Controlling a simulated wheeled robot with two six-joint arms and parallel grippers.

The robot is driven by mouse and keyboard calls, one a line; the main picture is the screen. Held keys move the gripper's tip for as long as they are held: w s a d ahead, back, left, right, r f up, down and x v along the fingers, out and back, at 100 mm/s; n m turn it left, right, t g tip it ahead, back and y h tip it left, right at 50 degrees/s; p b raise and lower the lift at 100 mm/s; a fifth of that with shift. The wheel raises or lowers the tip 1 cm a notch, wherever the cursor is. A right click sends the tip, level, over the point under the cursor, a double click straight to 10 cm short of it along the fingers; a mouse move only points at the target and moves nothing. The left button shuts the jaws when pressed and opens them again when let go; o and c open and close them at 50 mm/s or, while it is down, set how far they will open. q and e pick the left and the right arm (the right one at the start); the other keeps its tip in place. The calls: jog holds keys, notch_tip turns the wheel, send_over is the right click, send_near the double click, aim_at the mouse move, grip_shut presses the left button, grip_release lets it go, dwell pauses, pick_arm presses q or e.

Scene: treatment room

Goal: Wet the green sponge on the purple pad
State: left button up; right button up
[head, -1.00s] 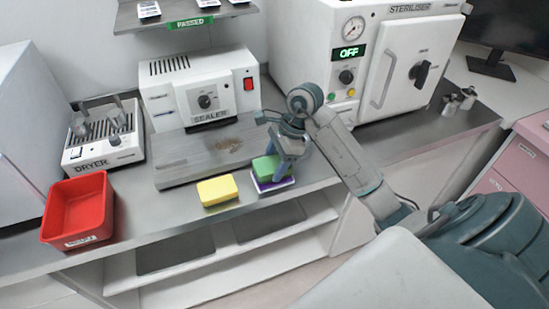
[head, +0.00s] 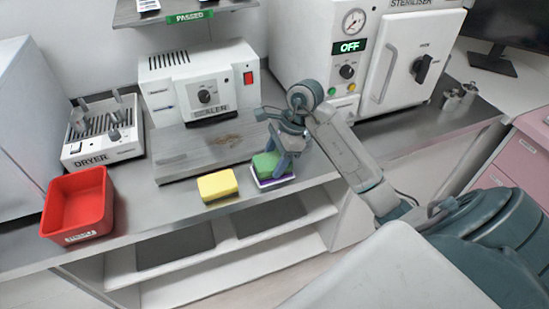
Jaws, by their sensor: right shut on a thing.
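The green sponge (head: 265,163) is at the front edge of the grey counter, on the purple pad (head: 272,182), which has a pale rim. My right gripper (head: 280,170) comes down from above and is shut on the green sponge, with its fingers at the sponge's sides. The sponge appears to touch the pad; the fingers hide part of it. My left gripper is not in view.
A yellow sponge (head: 217,185) lies just left of the pad. Behind are a grey board with a brown stain (head: 228,141) and the sealer (head: 203,84). A red bin (head: 78,205) and the dryer (head: 104,135) stand left. The steriliser (head: 385,55) stands at the back right.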

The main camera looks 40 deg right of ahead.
jog(key=shift+f+b, duration=0.45)
dwell(0.3)
jog(key=shift+b, duration=0.45)
dwell(2.0)
jog(key=shift+r+p, duration=0.95)
jog(key=shift+r, duration=0.6)
notch_tip(320, 180, up, 4)
jog(key=p, duration=0.4)
jog(key=shift+f, duration=0.1)
